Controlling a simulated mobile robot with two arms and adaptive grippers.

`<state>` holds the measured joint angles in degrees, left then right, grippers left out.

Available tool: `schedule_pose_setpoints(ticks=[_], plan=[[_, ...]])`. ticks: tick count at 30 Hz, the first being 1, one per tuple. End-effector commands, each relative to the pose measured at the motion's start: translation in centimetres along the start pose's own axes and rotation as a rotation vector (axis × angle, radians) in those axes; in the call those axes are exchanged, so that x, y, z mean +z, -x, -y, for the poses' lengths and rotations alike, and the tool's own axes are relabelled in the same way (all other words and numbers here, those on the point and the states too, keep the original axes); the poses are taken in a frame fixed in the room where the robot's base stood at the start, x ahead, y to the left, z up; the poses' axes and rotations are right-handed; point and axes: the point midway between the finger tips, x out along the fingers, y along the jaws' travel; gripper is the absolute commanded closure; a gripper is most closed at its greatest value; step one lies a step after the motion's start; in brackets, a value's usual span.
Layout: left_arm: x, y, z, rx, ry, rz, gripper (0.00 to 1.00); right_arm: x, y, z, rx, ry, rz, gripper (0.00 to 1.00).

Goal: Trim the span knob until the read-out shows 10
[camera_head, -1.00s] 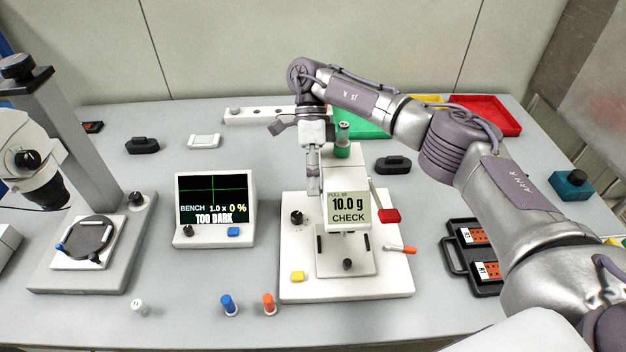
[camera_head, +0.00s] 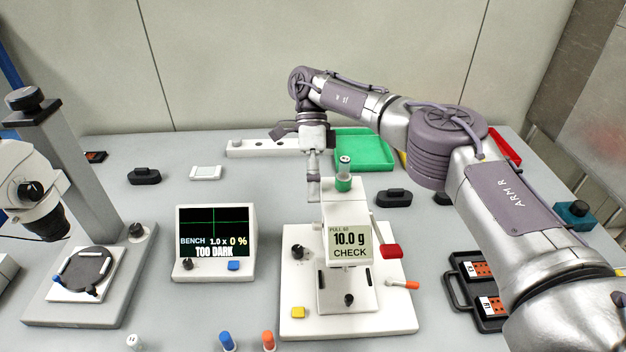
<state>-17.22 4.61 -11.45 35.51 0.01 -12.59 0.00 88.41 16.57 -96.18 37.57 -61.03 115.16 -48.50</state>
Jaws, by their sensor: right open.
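The white pull tester (camera_head: 299,320) stands at the middle of the bench. Its read-out (camera_head: 349,243) shows 10.0 g with CHECK below it. A black knob (camera_head: 297,252) sits on its base left of the read-out, and another small black knob (camera_head: 349,299) is at the front below it. I cannot tell from any label which is the span knob. My right gripper (camera_head: 314,196) points down above the tester, left of the green-based vial on its top, apart from both knobs. It is open and seems empty. My left gripper is out of view.
A monitor (camera_head: 214,276) reading TOO DARK stands left of the tester, with a microscope (camera_head: 102,235) farther left. A red lever (camera_head: 391,251) and an orange-tipped handle (camera_head: 405,285) project at the tester's right. A black tray (camera_head: 463,292) lies right. Blue and orange pegs stand in front.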

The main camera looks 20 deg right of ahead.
Motion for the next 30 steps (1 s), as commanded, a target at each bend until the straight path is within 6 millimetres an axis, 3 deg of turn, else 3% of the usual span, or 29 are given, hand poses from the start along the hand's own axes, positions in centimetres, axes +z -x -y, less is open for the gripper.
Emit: schedule_pose_setpoints(ticks=[15, 30], plan=[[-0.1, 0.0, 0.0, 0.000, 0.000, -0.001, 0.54, 0.0, 2.0, 0.0, 0.000, 0.001, -0.002, 0.55], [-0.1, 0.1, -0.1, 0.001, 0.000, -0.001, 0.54, 0.0, 2.2, 0.0, 0.000, 0.001, -0.001, 0.55]])
